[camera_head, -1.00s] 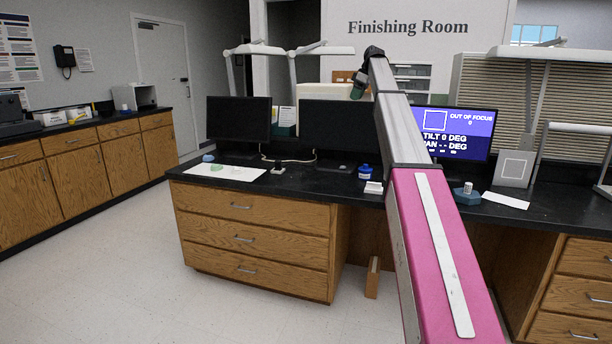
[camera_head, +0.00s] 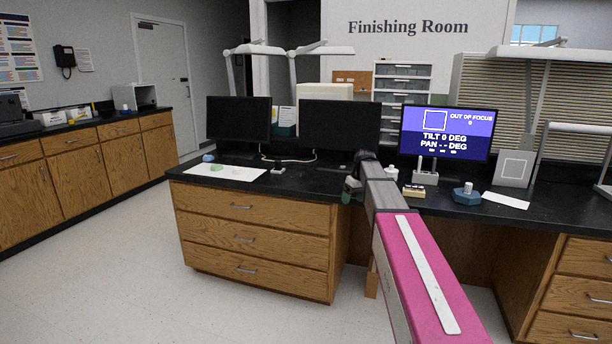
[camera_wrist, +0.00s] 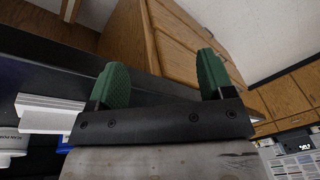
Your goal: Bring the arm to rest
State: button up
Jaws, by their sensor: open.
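My gripper (camera_wrist: 160,80) shows in the wrist view with its two green fingertips wide apart and nothing between them. In the head view my arm reaches forward and my gripper (camera_head: 350,192) is at the front edge of the dark bench, right of the wooden drawers. Its fingers are small and partly hidden there by the wrist. In the wrist view the wooden drawer fronts (camera_wrist: 190,45) lie beyond the fingers.
The black benchtop (camera_head: 300,184) holds a white sheet (camera_head: 240,174), monitors, a screen reading "OUT OF FOCUS" (camera_head: 447,133), a yellowish block (camera_head: 414,191) and a blue-grey holder (camera_head: 466,196). A wooden piece (camera_head: 371,283) stands below the bench. Floor at left is clear.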

jog(key=s+f+m, duration=0.2)
jog(key=s+f, duration=0.5)
jog(key=s, duration=0.4)
jog(key=s+f+m+h, duration=0.1)
jog(key=s+f+m, duration=0.1)
jog(key=s+f, duration=0.6)
jog(key=s+f+m+h, duration=0.1)
jog(key=s+f, duration=0.6)
jog(key=s, duration=0.7)
jog(key=shift+s+a+f+m+g, duration=0.25)
jog(key=shift+s+m+g, duration=0.15)
jog(key=shift+m, duration=0.3)
jog(key=shift+w, duration=0.15)
